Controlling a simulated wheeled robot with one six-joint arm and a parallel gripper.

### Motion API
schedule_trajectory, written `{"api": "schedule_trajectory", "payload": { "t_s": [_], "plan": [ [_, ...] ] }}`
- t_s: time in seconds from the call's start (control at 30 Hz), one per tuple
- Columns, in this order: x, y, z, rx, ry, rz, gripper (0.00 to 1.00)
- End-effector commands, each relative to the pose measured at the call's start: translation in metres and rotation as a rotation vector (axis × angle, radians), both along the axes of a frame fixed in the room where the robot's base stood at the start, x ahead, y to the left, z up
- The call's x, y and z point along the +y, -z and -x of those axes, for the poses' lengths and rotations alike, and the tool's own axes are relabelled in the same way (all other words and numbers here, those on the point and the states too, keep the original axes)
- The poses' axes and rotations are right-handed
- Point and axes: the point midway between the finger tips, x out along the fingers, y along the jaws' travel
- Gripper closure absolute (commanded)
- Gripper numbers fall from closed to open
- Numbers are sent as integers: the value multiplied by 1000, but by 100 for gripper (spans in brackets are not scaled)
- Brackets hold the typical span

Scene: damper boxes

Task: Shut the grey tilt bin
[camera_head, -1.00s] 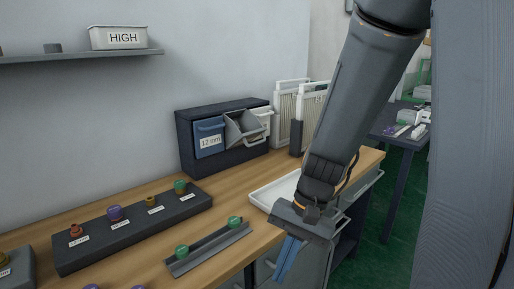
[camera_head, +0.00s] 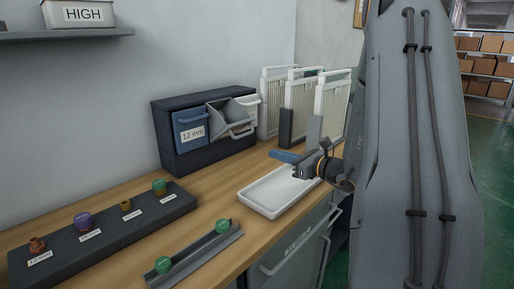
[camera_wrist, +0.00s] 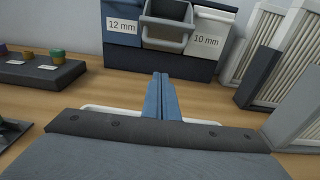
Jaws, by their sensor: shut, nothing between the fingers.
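The grey tilt bin (camera_head: 233,118) is tipped open in the middle of a dark bin housing (camera_head: 205,164), between a blue bin (camera_head: 190,129) marked 12 mm and a white bin (camera_head: 252,103). In the wrist view the grey bin (camera_wrist: 168,22) leans out at the top centre, its handle bar (camera_wrist: 165,43) towards me. My gripper (camera_head: 273,155) is above the white tray, pointing towards the housing, apart from the bin. In the wrist view its blue fingers (camera_wrist: 161,78) are together and empty, below the bin in the picture.
A white tray (camera_head: 272,209) lies under my gripper. A dark block with several coloured dampers (camera_head: 150,208) and a rail with green pieces (camera_head: 203,249) lie at the front left.

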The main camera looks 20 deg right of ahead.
Motion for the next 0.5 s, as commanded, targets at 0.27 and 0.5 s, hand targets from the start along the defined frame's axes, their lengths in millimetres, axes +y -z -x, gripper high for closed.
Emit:
{"api": "schedule_trajectory", "payload": {
  "t_s": [0.27, 0.5],
  "plan": [
    [10, 4, -39, 1, 9, 1, 100],
    [31, 8, -82, 1, 5, 3, 100]
  ]
}}
